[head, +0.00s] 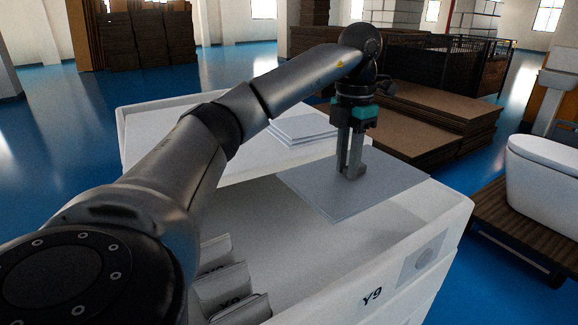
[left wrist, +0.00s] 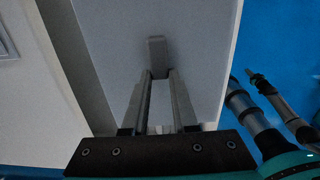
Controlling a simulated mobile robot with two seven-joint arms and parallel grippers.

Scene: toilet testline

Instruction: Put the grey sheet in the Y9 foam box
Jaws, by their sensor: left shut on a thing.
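The grey sheet (head: 395,187) is a flat, thin square panel, held roughly level over the far right part of the open white Y9 foam box (head: 408,296). The black Y9 mark (head: 372,296) is on the box's near wall. My left gripper (head: 351,172) points down and is shut on a small grey block on top of the sheet. In the left wrist view, the fingers (left wrist: 157,80) close on this block, and the sheet (left wrist: 195,40) fills the middle. How far the sheet is above the box floor is hard to tell.
White folded pieces (head: 228,285) marked Y9 stand in the box's near left part. A stack of grey sheets (head: 300,130) lies on a white surface behind. Brown board stacks (head: 440,120) are beyond, and a white toilet (head: 545,175) is on a wooden pallet at the right.

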